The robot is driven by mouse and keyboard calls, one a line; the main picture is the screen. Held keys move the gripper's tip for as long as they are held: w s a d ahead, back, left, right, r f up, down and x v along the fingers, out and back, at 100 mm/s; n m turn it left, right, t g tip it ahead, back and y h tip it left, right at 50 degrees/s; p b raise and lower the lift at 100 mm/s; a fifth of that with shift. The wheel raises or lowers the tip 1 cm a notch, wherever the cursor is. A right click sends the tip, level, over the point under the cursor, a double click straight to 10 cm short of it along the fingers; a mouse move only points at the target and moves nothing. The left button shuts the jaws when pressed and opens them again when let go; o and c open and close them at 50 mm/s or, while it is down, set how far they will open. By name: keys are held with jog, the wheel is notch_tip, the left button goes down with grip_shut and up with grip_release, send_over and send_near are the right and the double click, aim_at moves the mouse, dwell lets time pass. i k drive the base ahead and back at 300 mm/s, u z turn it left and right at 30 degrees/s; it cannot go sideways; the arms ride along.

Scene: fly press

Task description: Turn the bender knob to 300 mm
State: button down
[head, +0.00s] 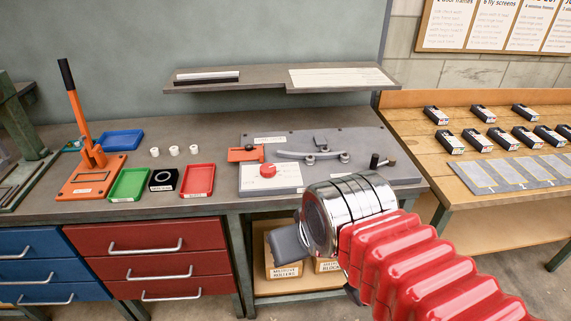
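The bender (330,143) lies on the grey bench, a grey plate with a curved bar and small posts. At its front left is a light dial plate (285,187) with a red round knob (268,170) on it. The dial marks and the knob's setting are too small to read. My gripper (284,246) is in front of the bench edge, below and a little right of the knob, apart from it. Only a grey part of it shows past the chrome wrist, so its fingers cannot be made out.
An orange block (247,154) sits behind the knob. To the left are a red tray (198,181), a green tray (129,184), a blue tray (121,140) and an orange lever press (88,150). A shelf (240,87) hangs above the bench. Cardboard boxes (283,270) stand underneath.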

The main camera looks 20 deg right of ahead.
aim_at(268, 170)
jog(key=k, duration=0.6)
jog(key=u, duration=0.25)
jog(key=i, duration=1.35)
jog(key=u, duration=0.45)
